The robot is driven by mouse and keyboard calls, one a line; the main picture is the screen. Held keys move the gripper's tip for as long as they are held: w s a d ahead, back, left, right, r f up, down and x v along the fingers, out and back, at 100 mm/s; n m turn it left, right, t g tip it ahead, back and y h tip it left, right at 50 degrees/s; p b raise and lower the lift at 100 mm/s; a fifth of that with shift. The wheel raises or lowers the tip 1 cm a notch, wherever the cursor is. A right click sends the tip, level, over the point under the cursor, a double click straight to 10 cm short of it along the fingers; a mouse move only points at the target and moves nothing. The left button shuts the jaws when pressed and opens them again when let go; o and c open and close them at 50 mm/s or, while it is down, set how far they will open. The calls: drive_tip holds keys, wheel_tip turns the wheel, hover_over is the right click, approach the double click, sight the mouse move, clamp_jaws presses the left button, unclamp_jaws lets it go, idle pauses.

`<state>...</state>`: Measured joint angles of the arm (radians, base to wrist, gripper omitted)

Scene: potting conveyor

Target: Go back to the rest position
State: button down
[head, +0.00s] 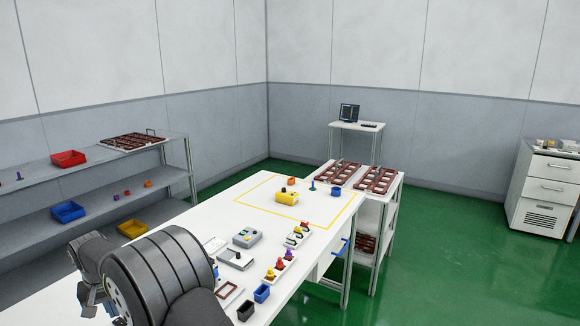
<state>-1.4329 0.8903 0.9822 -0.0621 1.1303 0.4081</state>
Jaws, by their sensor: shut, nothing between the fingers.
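My arm fills the lower left of the head view, with a large dark joint in front. My gripper (90,303) shows at the far left of it, small and partly covered by the arm. It is shut and empty, apart from the objects on the white table (225,205).
Shelves with coloured bins (68,158) stand left. A side table with brown trays (376,180) adjoins the right end. The table's far left is bare.

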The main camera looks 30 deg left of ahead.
drive_tip(key=shift+f, duration=0.5)
wheel_tip(320, 180, up, 8)
drive_tip(key=r, duration=0.1)
drive_tip(key=s+d+r+m+t+y, duration=0.2)
drive_tip(key=s+d+r+m+t, duration=0.1)
drive_tip(key=s+d+r, duration=0.5)
drive_tip(key=shift+s+d+r+m, duration=0.35)
drive_tip(key=shift+d+r, duration=0.15)
drive_tip(key=shift+r, duration=0.9)
